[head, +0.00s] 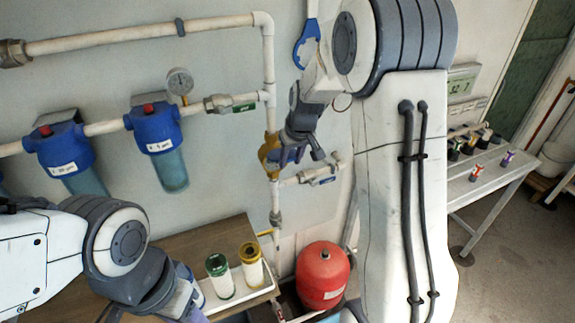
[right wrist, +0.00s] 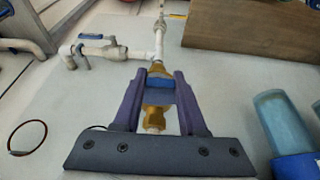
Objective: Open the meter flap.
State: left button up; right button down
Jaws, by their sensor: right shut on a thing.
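The water meter is a brass body (head: 266,156) in the vertical white pipe, at the centre of the head view. In the right wrist view its brass (right wrist: 156,117) shows between and beyond my fingers. Its blue flap (right wrist: 160,80) lies between the purple fingers of my right gripper (right wrist: 165,95), which is shut on it. In the head view my right gripper (head: 292,152) is at the meter's right side and hides part of it. I cannot tell the flap's angle. My left gripper (head: 190,308) is partly cut off at the bottom edge, its fingertips unclear.
Blue filter housings (head: 155,140) and a gauge (head: 180,82) are on the pipes at left. A side pipe with a valve (head: 320,175) lies right of the meter. Below stand a red tank (head: 322,275) and two cartridges (head: 219,277) in a tray. A side table (head: 490,185) is at right.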

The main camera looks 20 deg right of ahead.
jog(key=shift+w+r, duration=0.6)
jog(key=shift+r, duration=0.25)
jog(key=shift+w, duration=0.1)
jog(key=c, duration=0.7)
grip_release()
jog(key=shift+o, duration=1.1)
jog(key=shift+a+f, duration=0.1)
jog(key=shift+f, duration=0.05)
